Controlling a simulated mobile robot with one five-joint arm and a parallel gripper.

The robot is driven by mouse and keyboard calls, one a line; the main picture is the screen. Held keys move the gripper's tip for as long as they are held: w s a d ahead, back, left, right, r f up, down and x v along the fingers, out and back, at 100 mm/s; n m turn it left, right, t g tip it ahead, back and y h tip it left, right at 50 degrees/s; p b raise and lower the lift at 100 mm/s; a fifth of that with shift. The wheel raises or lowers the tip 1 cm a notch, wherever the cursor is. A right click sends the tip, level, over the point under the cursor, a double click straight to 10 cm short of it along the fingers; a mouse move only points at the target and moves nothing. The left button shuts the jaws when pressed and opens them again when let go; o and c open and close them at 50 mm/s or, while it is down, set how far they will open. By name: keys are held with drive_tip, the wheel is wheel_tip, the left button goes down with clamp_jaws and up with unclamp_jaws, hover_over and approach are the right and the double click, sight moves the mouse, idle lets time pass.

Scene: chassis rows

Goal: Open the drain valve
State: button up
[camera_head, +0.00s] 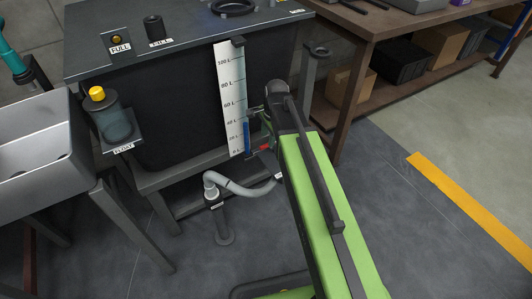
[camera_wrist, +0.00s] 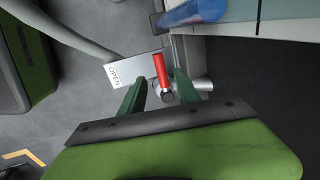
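The drain valve has a red lever (camera_wrist: 161,70) and a metal body at the lower side of the dark tank (camera_head: 180,110). In the head view the lever (camera_head: 264,148) shows as a small red bar beside the foot of the level scale. My gripper (camera_wrist: 160,80) is open, its two green fingers on either side of the lever with gaps showing. A white label reading OPEN (camera_wrist: 126,73) lies left of the lever in the wrist view. In the head view my arm hides the fingertips.
A grey drain hose (camera_head: 235,187) runs from the valve to a floor pipe (camera_head: 220,220). The level scale (camera_head: 230,95) with a blue tube (camera_head: 247,132) stands close by. A sink (camera_head: 40,140) is at left, a wooden bench (camera_head: 400,20) at right. The right floor is clear.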

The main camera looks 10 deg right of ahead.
drive_tip(key=f+b, duration=0.2)
drive_tip(key=f, duration=0.1)
drive_tip(key=w+f+b, duration=0.1)
drive_tip(key=f, duration=0.1)
drive_tip(key=shift+a, duration=0.15)
drive_tip(key=shift+r, duration=0.15)
clamp_jaws()
drive_tip(key=shift+s, duration=0.15)
idle(0.7)
